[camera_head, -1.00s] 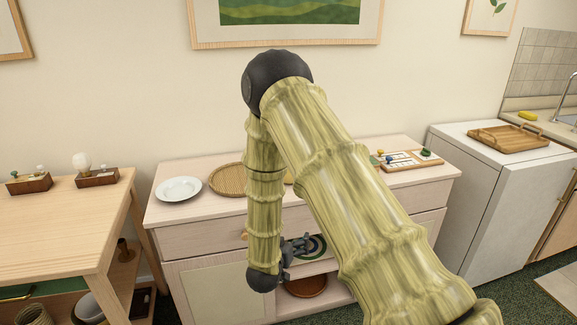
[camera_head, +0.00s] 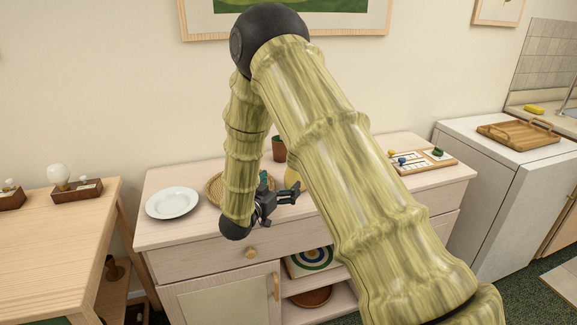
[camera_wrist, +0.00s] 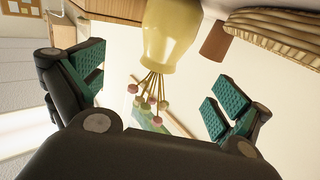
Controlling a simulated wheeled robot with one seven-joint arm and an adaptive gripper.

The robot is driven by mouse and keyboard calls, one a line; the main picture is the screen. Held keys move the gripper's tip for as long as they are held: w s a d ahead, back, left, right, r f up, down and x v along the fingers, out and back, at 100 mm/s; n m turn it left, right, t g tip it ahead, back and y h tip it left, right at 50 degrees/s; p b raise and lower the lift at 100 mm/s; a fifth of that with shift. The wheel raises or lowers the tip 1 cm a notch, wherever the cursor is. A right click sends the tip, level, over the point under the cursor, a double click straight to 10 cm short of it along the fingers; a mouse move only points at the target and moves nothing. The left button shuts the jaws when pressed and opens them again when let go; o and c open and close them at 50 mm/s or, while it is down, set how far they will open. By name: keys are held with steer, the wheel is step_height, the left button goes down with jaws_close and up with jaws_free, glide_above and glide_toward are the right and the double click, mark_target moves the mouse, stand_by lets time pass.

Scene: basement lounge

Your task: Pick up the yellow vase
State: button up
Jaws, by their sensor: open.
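The yellow vase (camera_wrist: 170,38) shows at the top middle of the wrist view, inverted, with several thin stems ending in round balls (camera_wrist: 150,98). In the head view only a yellow sliver of the vase (camera_head: 291,176) shows on the cabinet top, mostly hidden by my arm. My gripper (camera_head: 281,190) is in front of the vase, over the front part of the cabinet. In the wrist view my gripper (camera_wrist: 153,85) is open, its green-padded fingers wide apart. The vase lies between their directions, beyond them, and nothing is held.
On the cabinet (camera_head: 190,232) stand a white plate (camera_head: 172,203), a woven tray (camera_head: 213,188), a brown pot (camera_head: 279,148) and a game board (camera_head: 425,162). A wooden table (camera_head: 60,245) is at left, a white appliance (camera_head: 480,190) at right.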

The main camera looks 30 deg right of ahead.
mark_target(288, 174)
steer(key=shift+w+d, duration=0.15)
steer(key=shift+d, duration=0.2)
steer(key=shift+d+r, duration=0.15)
steer(key=shift+d, duration=0.15)
steer(key=x, duration=0.4)
steer(key=shift+w+a+p, duration=0.2)
steer(key=shift+w+p, duration=0.15)
steer(key=shift+p, duration=0.05)
steer(key=shift+d, duration=0.35)
steer(key=shift+p+x, duration=0.6)
steer(key=shift+x, duration=1.8)
steer(key=shift+w+a, duration=0.1)
steer(key=c, duration=1.4)
steer(key=shift+r, duration=0.1)
